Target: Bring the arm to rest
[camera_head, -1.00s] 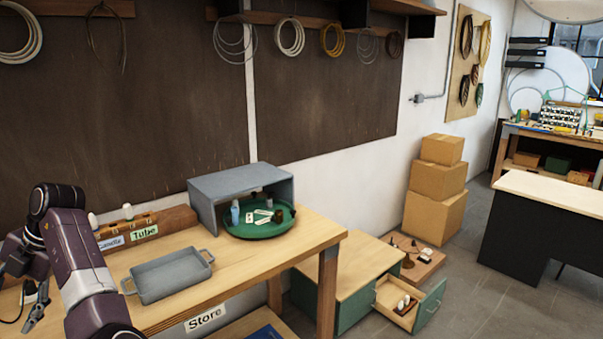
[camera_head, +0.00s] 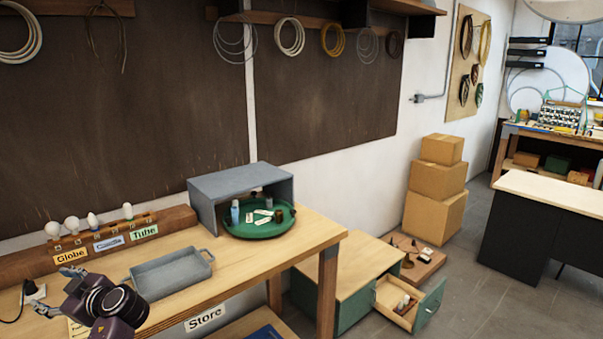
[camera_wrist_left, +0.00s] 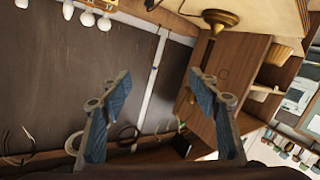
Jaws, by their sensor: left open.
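The wrist view is tilted and shows white bulbs (camera_wrist_left: 87,17) at the upper left and a round brass piece (camera_wrist_left: 218,19) at the top. My right gripper is in neither view.
The workbench (camera_head: 262,256) bears a rack (camera_head: 175,217) with bulbs, a grey tray (camera_head: 172,273) and a green round tray (camera_head: 258,230) under a grey shelter (camera_head: 240,185). An open drawer (camera_head: 400,304) stands to the right.

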